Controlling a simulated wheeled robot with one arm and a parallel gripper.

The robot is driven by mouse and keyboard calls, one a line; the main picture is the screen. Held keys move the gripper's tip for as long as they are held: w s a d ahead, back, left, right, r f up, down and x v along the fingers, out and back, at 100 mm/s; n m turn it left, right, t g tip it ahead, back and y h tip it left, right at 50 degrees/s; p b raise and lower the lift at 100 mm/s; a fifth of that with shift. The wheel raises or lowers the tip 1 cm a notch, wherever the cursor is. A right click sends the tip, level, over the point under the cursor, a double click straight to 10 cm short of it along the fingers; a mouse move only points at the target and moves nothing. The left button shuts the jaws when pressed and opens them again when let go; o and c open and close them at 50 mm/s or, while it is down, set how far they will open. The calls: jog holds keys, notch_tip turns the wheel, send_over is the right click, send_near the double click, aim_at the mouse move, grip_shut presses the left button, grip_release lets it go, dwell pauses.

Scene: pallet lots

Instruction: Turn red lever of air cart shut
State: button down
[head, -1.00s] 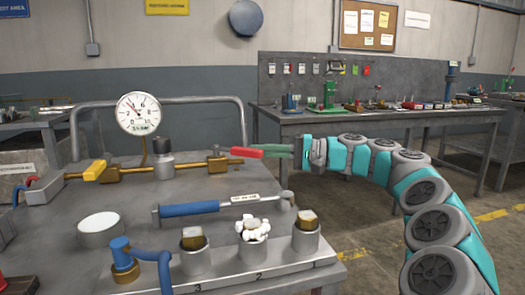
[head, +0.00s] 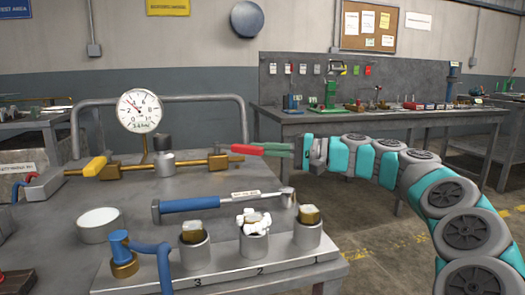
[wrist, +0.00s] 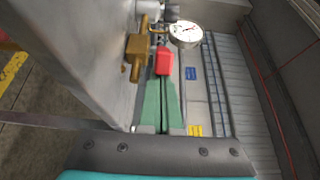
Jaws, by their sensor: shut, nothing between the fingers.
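The red lever (head: 247,149) sticks out to the right from the brass valve (head: 218,163) at the right end of the cart's pipe. It points roughly along the pipe. My gripper (head: 268,149), with green fingers, is at the lever's free end, right of the cart top. The fingers are closed together with nothing between them. In the wrist view the red lever (wrist: 163,63) is just beyond the fingertips (wrist: 162,80), with the brass valve (wrist: 137,60) to its left. I cannot tell whether the tips touch the lever.
The yellow lever (head: 94,166) is at the pipe's left end. A pressure gauge (head: 139,110) stands above the pipe. A blue-handled tool (head: 190,205) and a block of numbered cups (head: 225,270) are on the cart's front. A workbench (head: 400,116) stands behind my arm.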

aim_at(247, 151)
jog(key=shift+s+m+t+b, duration=0.25)
jog(key=shift+m+t+b, duration=0.05)
jog(key=shift+t, duration=0.2)
jog(key=shift+s+a+m+t+h+b, duration=0.35)
jog(key=shift+s+m+t+h+b, duration=0.2)
jog(key=shift+s+t+b, duration=0.2)
jog(key=shift+s+a+m+t+h+b, duration=0.15)
jog(key=shift+s+a+m+t+h, duration=0.1)
jog(key=shift+s+m+t+h, duration=0.4)
jog(key=shift+s+a+m+t+h+b, duration=0.15)
jog(key=shift+s+a+m+t, duration=0.2)
jog(key=shift+t, duration=0.45)
jog(key=shift+s+a, duration=0.75)
